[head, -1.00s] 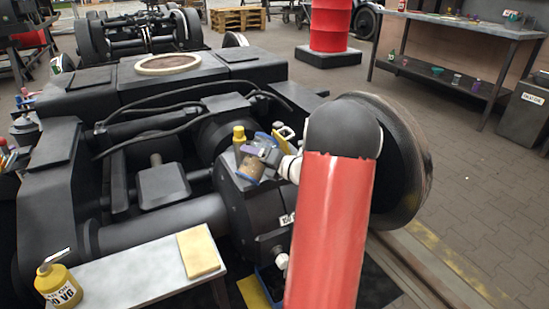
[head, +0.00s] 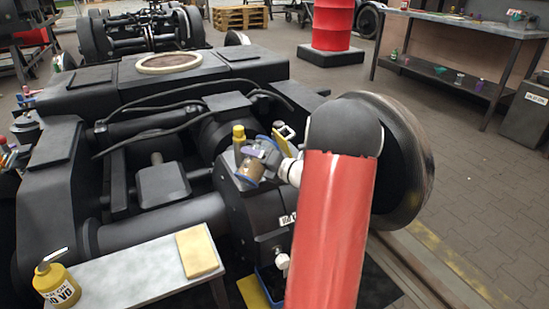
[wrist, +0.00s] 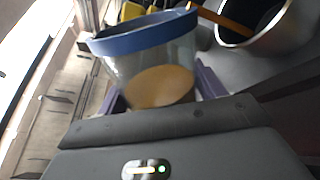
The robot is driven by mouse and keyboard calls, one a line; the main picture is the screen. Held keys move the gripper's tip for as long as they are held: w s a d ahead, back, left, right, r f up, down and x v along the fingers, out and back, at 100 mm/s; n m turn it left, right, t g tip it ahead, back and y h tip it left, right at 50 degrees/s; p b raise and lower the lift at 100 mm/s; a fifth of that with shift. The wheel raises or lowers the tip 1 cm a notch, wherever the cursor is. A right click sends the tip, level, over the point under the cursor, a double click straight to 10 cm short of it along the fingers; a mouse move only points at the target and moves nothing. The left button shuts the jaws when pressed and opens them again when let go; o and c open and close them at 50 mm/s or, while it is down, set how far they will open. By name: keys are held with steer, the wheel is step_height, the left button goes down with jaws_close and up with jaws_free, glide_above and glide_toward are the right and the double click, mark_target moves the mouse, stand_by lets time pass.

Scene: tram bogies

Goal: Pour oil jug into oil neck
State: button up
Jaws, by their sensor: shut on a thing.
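My gripper (head: 272,158) is shut on the oil jug (head: 250,170), a clear vessel with a blue rim and brown oil in it. In the wrist view the jug (wrist: 150,58) sits between the jaws, tilted, with the oil low inside. The head view shows it above the dark gear housing (head: 244,205). A short yellow upright piece (head: 239,134) stands close behind the jug; I cannot tell if it is the oil neck. No oil stream is visible.
A large wheel (head: 405,165) stands right of my arm. A silvery round rim (wrist: 262,28) is near the jug in the wrist view. Dark hoses cross the bogie frame.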

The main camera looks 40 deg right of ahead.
steer(key=shift+f+m, duration=0.3)
steer(key=shift+f, duration=0.15)
stand_by(0.6)
